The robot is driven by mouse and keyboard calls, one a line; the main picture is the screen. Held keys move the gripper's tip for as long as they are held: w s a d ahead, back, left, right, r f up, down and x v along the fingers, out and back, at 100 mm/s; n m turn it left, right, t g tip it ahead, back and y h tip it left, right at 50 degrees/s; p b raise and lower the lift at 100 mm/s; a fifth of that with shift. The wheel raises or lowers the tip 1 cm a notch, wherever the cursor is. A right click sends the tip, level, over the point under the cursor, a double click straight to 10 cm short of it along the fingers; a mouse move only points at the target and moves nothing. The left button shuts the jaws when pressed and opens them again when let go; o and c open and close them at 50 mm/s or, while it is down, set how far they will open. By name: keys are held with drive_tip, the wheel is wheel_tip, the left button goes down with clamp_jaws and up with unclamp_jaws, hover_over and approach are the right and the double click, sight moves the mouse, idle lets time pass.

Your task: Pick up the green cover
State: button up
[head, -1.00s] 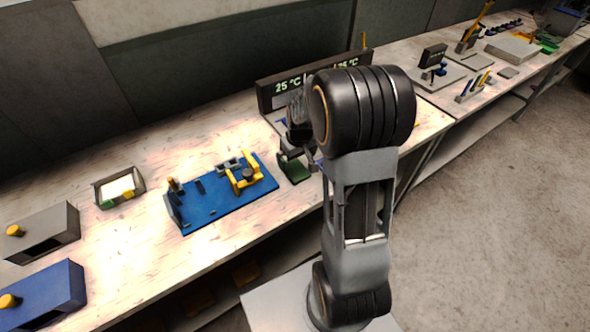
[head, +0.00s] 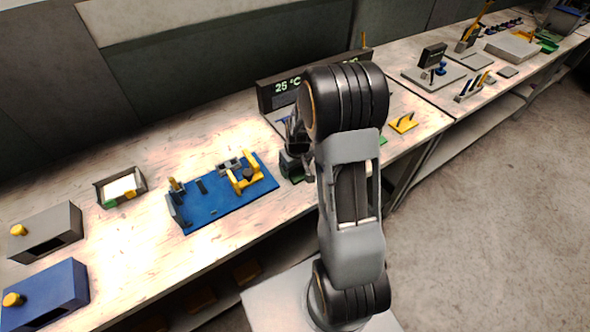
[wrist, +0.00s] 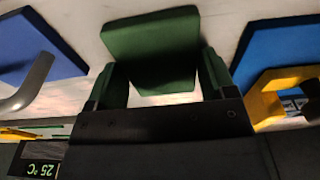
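The green cover (wrist: 150,38) is a dark green blocky piece with an upper flat face and a lower face, at the top middle of the wrist view. My gripper (wrist: 162,72) has its fingers well apart, one on each side of the cover's lower part. Whether the fingers touch it I cannot tell. Pale bench top shows between the fingers below the cover. In the head view my gripper (head: 296,165) is low over the bench, right of the blue plate, and hides the cover.
The blue plate (head: 210,205) with a yellow clamp (head: 243,180) is close to my gripper's left in the head view. A temperature display (head: 280,90) stands behind it. A yellow piece (head: 404,122) lies to the right.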

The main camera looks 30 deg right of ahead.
drive_tip(key=c, duration=0.5)
drive_tip(key=shift+o, duration=0.2)
drive_tip(key=shift+r, duration=0.15)
